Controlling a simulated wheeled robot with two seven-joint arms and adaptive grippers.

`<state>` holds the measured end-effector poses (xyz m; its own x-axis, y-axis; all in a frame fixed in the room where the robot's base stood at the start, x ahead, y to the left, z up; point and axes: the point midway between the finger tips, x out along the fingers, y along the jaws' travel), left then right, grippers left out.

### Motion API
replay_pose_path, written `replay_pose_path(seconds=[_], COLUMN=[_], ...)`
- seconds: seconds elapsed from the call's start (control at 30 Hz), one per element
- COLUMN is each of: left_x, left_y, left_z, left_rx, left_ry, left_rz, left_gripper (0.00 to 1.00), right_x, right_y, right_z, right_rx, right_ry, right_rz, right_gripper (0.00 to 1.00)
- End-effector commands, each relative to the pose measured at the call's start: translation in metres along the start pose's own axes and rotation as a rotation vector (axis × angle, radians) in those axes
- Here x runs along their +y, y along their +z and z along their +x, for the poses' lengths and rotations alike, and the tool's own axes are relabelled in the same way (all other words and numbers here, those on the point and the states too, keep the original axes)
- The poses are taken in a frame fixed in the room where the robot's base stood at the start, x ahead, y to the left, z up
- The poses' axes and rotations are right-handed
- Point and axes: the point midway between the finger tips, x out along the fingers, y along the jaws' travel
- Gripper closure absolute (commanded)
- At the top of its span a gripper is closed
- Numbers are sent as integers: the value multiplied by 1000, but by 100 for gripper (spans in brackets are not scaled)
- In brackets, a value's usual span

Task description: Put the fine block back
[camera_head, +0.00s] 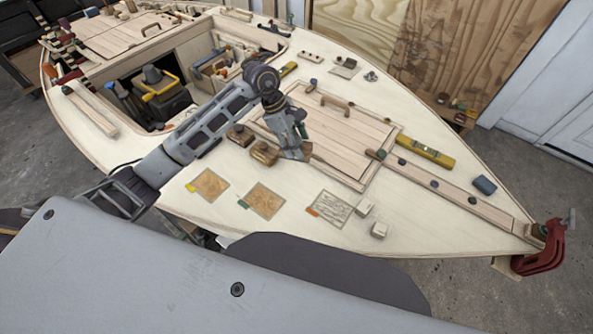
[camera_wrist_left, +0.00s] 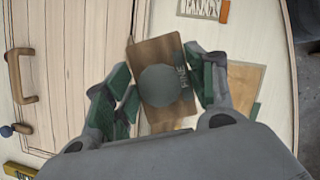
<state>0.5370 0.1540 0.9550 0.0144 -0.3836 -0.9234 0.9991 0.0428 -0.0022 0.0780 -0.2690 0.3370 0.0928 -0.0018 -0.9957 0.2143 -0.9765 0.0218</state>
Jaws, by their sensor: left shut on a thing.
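My left gripper (camera_head: 293,152) is shut on the fine block (camera_wrist_left: 155,55), a brown wooden block with a round grey knob and the letters "FINE" partly readable. The fingers (camera_wrist_left: 162,95) close on it from both sides. In the head view the block is mostly hidden behind the gripper, over the deck near the hatch. Two similar brown blocks, one (camera_head: 240,135) and another (camera_head: 264,153), stand left of the gripper. Three sheets lie on the near deck: yellow-tagged (camera_head: 210,185), green-tagged (camera_head: 262,201) and orange-tagged (camera_head: 330,208). My right gripper is out of view.
The plank hatch (camera_head: 345,150) with a wooden handle (camera_head: 336,103) lies beside the gripper. An open cockpit with tools (camera_head: 160,90) is at the left.

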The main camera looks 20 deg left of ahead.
Motion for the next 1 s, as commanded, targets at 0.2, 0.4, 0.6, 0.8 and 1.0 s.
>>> replay_pose_path(seconds=[0.2, 0.4, 0.6, 0.8, 1.0], left_x=[0, 0, -1, -1, 0], left_y=[0, -1, -8, -18, -24], left_z=[0, 2, 20, 45, 57], left_rx=[0, 0, -1, -1, -1], left_ry=[2, 0, -2, -2, 1], left_rz=[-2, -3, -4, -4, -3], left_gripper=[70, 70, 70, 70, 70], right_x=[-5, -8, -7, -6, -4], right_y=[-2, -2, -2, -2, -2], right_z=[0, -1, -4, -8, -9], right_rx=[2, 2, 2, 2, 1], right_ry=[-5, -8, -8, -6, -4], right_rz=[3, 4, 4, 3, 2], right_gripper=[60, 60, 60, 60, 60])
